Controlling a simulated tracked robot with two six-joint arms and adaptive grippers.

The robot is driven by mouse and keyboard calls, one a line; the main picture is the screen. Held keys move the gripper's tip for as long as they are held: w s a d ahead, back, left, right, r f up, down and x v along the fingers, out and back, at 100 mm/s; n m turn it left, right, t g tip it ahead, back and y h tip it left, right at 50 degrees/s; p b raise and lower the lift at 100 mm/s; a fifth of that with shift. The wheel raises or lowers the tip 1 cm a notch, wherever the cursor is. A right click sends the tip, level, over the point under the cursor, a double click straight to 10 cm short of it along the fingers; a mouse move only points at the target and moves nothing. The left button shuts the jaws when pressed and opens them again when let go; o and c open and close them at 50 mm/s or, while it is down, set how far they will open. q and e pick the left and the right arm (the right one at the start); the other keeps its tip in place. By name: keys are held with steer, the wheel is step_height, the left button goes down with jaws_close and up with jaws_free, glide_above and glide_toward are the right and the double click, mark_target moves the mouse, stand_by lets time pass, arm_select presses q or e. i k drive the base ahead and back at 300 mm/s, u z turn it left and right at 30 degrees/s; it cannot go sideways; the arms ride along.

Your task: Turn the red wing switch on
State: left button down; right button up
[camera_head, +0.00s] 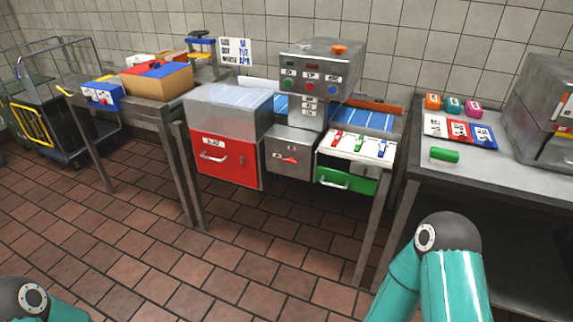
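A small red wing-shaped switch (289,160) sits on the front of a grey metal box (290,172), in the middle of the bench. It looks slightly tilted, but it is too small to tell its setting. Neither of my grippers is in view. Only teal and dark links of my arms show, at the lower left corner and the lower right, well apart from the switch.
A red drawer (240,172) is left of the grey box, below a clear cover (228,108). A green drawer (345,181) and coloured levers are at its right. A button panel (312,80) stands above. The tiled floor in front is clear.

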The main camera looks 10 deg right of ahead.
mark_target(291, 160)
steer(key=u, duration=0.1)
steer(key=i, duration=1)
steer(key=z, duration=0.1)
